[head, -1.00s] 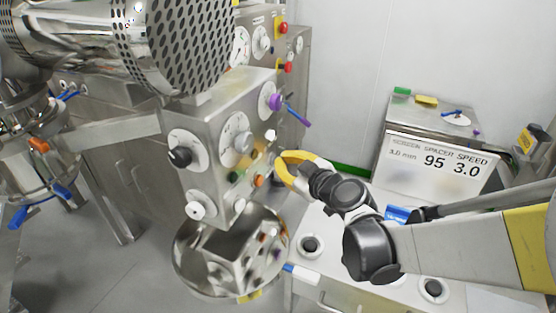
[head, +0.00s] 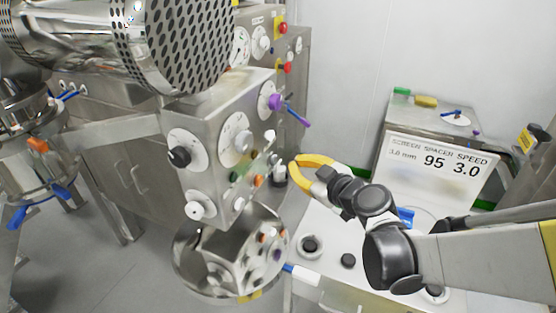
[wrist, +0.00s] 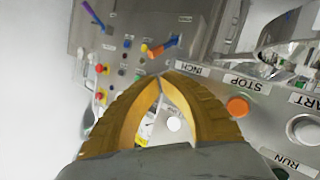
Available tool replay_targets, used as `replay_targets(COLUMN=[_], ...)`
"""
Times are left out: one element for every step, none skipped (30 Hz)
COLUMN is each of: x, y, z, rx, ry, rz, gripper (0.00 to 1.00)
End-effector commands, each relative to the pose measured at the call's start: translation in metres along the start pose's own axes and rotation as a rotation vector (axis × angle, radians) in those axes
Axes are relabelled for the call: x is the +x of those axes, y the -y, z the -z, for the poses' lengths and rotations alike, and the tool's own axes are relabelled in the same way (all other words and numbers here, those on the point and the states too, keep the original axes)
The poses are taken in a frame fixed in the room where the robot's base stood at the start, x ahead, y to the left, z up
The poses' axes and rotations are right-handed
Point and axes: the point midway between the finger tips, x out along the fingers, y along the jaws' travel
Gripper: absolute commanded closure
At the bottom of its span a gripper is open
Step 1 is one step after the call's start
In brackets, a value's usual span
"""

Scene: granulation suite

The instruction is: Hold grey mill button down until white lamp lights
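The mill's steel control box (head: 205,115) stands left of centre in the head view. My gripper (head: 296,161) is to the right of its button face, with a visible gap between them in the picture. In the wrist view the yellow fingers meet at their tips (wrist: 160,77), with nothing seen between the tips. The INCH label (wrist: 193,69) is beside the tips; any button under it is hidden by a finger. An orange button (wrist: 237,106) is beside the STOP label. A pale round part (wrist: 174,123) shows between the fingers; I cannot tell whether it is the white lamp or lit.
A perforated steel drum (head: 180,45) is above the box.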

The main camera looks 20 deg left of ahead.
Motion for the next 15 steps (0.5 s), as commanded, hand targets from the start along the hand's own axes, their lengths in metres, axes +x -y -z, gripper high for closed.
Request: replay_targets(x=[-0.004, -0.007, -0.010, -0.013, -0.015, -0.017, -0.019, -0.020, -0.022, -0.022, -0.023, -0.023, -0.023, -0.023, -0.023], y=[-0.002, -0.004, -0.006, -0.007, -0.008, -0.009, -0.010, -0.011, -0.012, -0.012, -0.012, -0.012, -0.012, -0.012, -0.012], z=[-0.003, -0.004, -0.006, -0.007, -0.008, -0.009, -0.010, -0.011, -0.012, -0.012, -0.012, -0.012, -0.012, -0.012, -0.012], rx=[0.001, 0.000, 0.000, 0.000, 0.001, 0.001, 0.001, 0.000, 0.000, -0.001, -0.001, -0.001, -0.001, -0.001, -0.001], ry=[0.000, 0.001, 0.001, 0.001, 0.001, 0.000, 0.000, 0.000, 0.000, 0.000, 0.000, 0.000, 0.000, 0.000, 0.000], rz=[-0.001, -0.001, -0.002, -0.002, -0.001, 0.000, -0.001, -0.001, -0.001, -0.001, -0.001, 0.000, 0.000, 0.000, 0.000], gripper=[1.00, 1.00, 1.00, 1.00, 1.00, 1.00, 1.00, 1.00, 1.00, 1.00, 1.00, 1.00, 1.00, 1.00, 1.00])
